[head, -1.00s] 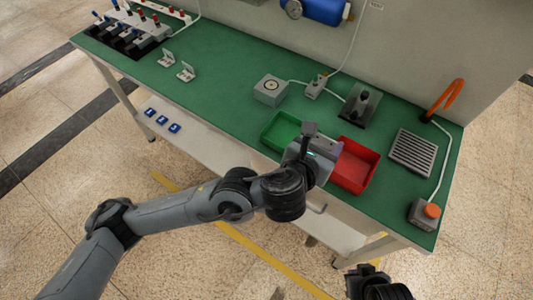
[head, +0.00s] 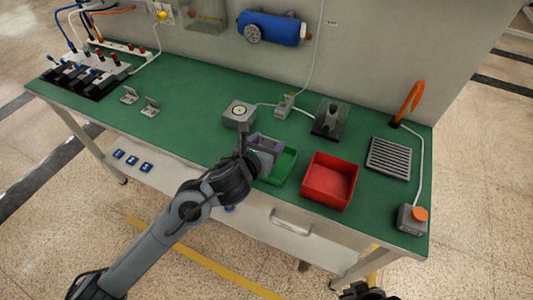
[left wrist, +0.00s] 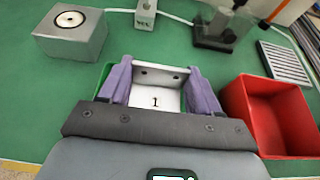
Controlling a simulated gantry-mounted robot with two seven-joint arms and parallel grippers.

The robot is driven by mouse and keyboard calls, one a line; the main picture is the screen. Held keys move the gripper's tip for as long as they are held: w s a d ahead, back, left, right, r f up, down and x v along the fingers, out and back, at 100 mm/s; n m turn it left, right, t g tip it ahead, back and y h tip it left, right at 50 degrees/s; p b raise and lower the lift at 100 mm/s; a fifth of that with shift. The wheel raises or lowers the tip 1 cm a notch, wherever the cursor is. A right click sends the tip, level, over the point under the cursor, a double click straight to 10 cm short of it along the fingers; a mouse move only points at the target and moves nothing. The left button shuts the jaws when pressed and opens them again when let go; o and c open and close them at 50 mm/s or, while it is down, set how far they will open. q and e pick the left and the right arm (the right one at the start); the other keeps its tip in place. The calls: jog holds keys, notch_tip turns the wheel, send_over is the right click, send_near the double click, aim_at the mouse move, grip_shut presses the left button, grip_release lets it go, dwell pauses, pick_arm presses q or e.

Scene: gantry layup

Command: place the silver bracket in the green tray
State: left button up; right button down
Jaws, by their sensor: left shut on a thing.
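My left gripper (head: 264,145) is shut on the silver bracket (left wrist: 157,90), a pale angled plate with two holes and a "1" on it. The bracket sits between the purple fingers in the left wrist view. The gripper is over the left and back part of the green tray (head: 287,167) and hides much of it. A strip of the tray's green wall shows beside the left finger in the left wrist view. I cannot tell whether the bracket touches the tray. My right gripper (head: 366,292) is cut off at the bottom edge, and its jaws are unclear.
The red tray (head: 330,180) stands just right of the green one and looks empty. A grey box with a round top (head: 239,114) is behind the gripper. Two similar brackets (head: 150,107) stand at left. A black-based fixture (head: 331,119) and a grate (head: 389,158) are at right.

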pick_arm(q)
notch_tip(320, 180, down, 4)
jog(key=shift+r+b, duration=0.25)
jog(key=shift+b, duration=0.55)
jog(key=shift+f, duration=0.35)
jog(key=shift+w, duration=0.1)
jog(key=shift+f, duration=0.1)
jog(key=o, duration=1.1)
jog(key=shift+o, duration=0.2)
